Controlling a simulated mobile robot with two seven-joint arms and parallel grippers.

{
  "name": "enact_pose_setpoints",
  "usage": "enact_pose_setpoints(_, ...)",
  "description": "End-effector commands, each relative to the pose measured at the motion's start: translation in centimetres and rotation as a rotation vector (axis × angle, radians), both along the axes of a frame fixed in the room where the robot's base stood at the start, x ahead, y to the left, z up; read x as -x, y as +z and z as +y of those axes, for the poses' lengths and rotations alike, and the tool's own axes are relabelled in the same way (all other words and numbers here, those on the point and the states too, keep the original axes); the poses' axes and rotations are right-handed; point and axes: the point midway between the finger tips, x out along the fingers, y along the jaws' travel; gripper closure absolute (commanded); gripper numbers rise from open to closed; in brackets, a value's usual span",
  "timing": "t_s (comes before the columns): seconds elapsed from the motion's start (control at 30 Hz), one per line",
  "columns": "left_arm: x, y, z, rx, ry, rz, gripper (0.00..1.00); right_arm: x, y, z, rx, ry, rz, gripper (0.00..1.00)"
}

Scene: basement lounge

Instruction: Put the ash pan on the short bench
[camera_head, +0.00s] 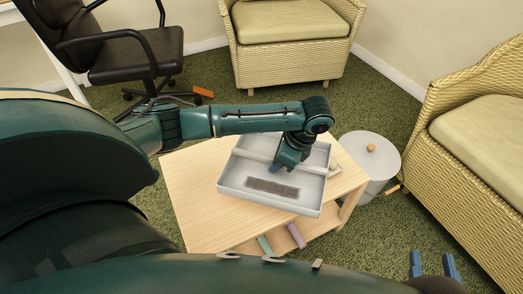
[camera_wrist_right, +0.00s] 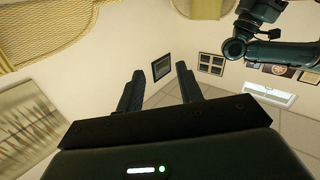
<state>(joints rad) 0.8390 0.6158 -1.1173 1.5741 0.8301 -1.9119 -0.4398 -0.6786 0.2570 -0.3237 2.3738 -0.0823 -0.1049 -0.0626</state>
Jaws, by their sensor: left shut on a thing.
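The ash pan, a pale grey shallow tray (camera_head: 228,190) with a raised divider and a dark strip on its floor, is over the short bench (camera_head: 190,205), a light wooden one. Its near right corner reaches the bench's front edge; I cannot tell whether it rests fully on the top. My left gripper (camera_head: 275,168) reaches down into the pan from above and is shut on it, though the fingertips are partly hidden. My right gripper (camera_head: 433,264) is open and empty at the lower right, away from the bench; its spread fingers also show in the right wrist view (camera_wrist_right: 159,85).
A round grey lidded bin (camera_head: 385,160) stands right of the bench. A green item (camera_head: 264,244) and a pink item (camera_head: 296,235) lie low at the bench's front. Wicker armchairs (camera_head: 290,60) (camera_head: 460,180) and a black office chair (camera_head: 125,50) stand around. An orange item (camera_head: 203,91) lies behind.

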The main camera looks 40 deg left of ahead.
Motion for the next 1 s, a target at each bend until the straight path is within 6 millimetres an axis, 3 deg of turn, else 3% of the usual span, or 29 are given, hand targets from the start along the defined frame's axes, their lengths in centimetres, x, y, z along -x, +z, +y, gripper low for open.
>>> enact_pose_setpoints(0.3, 1.7, -2.0, 6.1, 0.000, -0.537, 0.001, 1.00, 0.2, 0.2, -0.6, 0.033, -0.022, 0.086, 0.64)
enact_pose_setpoints(0.5, 2.5, -2.3, 8.7, -0.001, -0.742, -0.002, 1.00, 0.3, 0.0, -0.8, 0.044, -0.030, 0.118, 0.64)
enact_pose_setpoints(0.67, 2.7, -3.1, 9.5, 0.000, -0.804, -0.002, 1.00, 0.3, -0.3, -0.8, 0.048, -0.030, 0.111, 0.64)
enact_pose_setpoints(0.83, 2.7, -6.6, 9.5, 0.002, -0.811, -0.001, 1.00, 0.2, -0.6, -0.4, 0.041, -0.012, 0.012, 0.64)
enact_pose_setpoints(1.0, 2.6, -8.6, 9.5, 0.000, -0.811, -0.002, 1.00, 0.3, -0.2, 0.0, 0.033, 0.007, -0.069, 0.64)
